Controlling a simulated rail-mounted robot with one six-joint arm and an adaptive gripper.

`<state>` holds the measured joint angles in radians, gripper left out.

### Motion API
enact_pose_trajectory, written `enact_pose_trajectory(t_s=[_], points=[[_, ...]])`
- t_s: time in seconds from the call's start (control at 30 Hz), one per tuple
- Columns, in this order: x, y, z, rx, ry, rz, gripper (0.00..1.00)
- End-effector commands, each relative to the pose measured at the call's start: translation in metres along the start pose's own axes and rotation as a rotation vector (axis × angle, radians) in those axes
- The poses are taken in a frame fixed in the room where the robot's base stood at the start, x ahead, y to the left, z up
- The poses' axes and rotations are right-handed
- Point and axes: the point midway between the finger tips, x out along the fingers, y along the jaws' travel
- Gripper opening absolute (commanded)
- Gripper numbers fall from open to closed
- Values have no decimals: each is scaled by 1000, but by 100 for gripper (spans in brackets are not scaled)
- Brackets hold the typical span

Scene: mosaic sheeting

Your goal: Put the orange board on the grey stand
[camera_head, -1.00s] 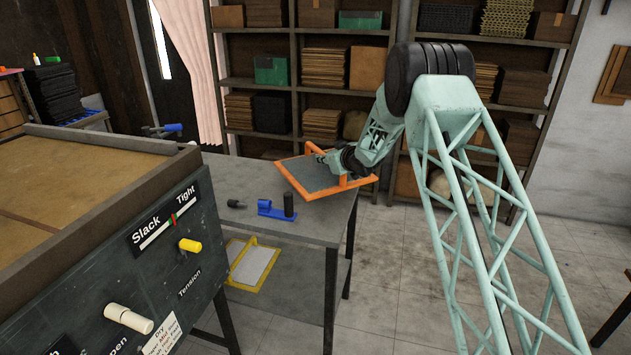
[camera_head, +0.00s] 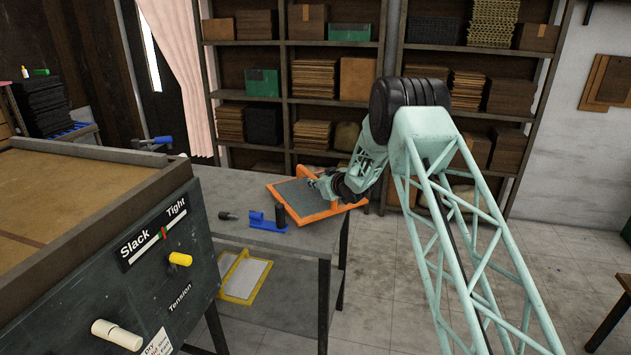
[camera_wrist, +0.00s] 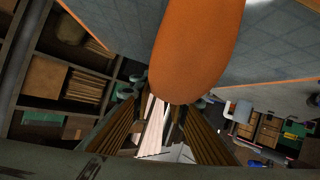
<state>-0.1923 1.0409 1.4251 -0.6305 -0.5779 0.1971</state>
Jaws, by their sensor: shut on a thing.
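The orange board (camera_head: 306,219) has an orange rim, a grey face and an orange handle. My gripper (camera_head: 318,181) is shut on it at the handle side. In the head view the board is tilted over the back right part of a grey table-like stand (camera_head: 228,184); I cannot tell whether they touch. In the wrist view the orange handle (camera_wrist: 198,50) fills the top middle, with the grey face behind it. My gripper (camera_wrist: 160,112) shows below the handle, its fingertips partly hidden by it.
A blue tool (camera_head: 268,222) with a dark upright cylinder and a small dark-handled tool (camera_head: 228,215) lie on the stand near the board. A yellow-framed board (camera_head: 246,277) is on its lower shelf. A machine with a tension panel (camera_head: 165,250) stands left; shelving (camera_head: 285,125) is behind.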

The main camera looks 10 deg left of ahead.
Motion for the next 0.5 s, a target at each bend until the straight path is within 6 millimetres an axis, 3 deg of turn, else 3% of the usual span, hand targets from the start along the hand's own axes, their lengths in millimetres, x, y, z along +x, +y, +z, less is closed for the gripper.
enact_pose_trajectory(t_s=[0.23, 0.5], points=[[1, 0, -1, 0, 4, 1, 0], [9, -4, 19, 0, 4, 1, 0]])
